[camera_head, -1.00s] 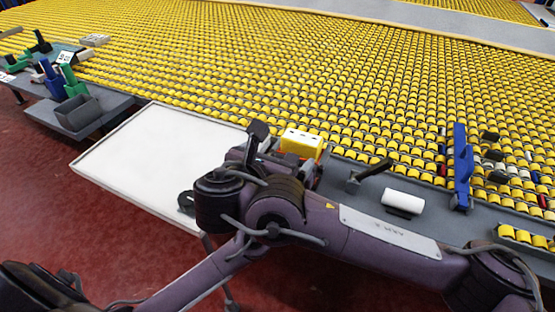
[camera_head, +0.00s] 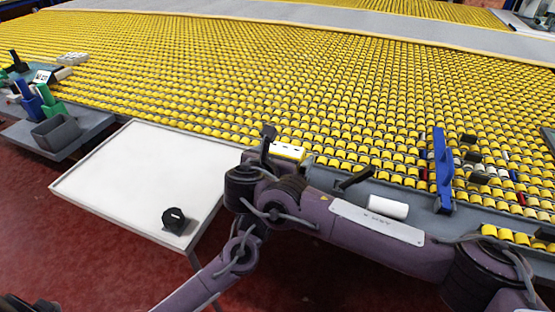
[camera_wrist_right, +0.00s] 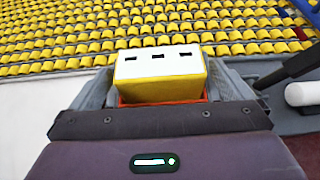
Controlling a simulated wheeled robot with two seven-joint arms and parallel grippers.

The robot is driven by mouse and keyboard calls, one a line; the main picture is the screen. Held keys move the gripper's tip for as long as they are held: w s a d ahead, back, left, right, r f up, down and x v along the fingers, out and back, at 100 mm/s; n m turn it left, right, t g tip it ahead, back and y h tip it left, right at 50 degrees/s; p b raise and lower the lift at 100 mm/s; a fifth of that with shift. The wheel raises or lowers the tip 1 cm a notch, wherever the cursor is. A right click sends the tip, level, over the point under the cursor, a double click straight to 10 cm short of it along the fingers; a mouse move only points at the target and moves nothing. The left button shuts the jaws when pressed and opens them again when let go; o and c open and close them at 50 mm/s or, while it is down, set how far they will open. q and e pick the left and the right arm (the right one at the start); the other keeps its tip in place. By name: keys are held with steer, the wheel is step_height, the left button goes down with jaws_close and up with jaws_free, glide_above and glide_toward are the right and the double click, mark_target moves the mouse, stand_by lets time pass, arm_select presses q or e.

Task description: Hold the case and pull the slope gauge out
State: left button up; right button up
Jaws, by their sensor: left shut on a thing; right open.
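A yellow block (camera_head: 287,152) with a white top sits at the bench edge. In the right wrist view this block (camera_wrist_right: 160,68) shows three dark slots in its top. An orange-red part (camera_wrist_right: 160,100) shows under it. I cannot tell from these frames which part is the case and which the slope gauge. My right gripper (camera_wrist_right: 163,85) is open, with one grey finger on each side of the block; I cannot tell whether they touch it. In the head view arm links hide most of the right gripper. My left gripper's jaws cannot be made out, as overlapping purple arm links cover that area.
Right of the block are a black post (camera_head: 355,178), a white roll (camera_head: 388,207) and a blue upright part (camera_head: 442,170). A grey bin (camera_head: 57,132) stands left.

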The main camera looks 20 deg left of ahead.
mark_target(281, 154)
steer(key=shift+c, duration=0.3)
steer(key=c, duration=0.8)
steer(key=shift+c, duration=0.2)
steer(key=shift+r, duration=0.1)
steer(key=shift+r, duration=4.2)
arm_select(q)
steer(key=o, duration=0.6)
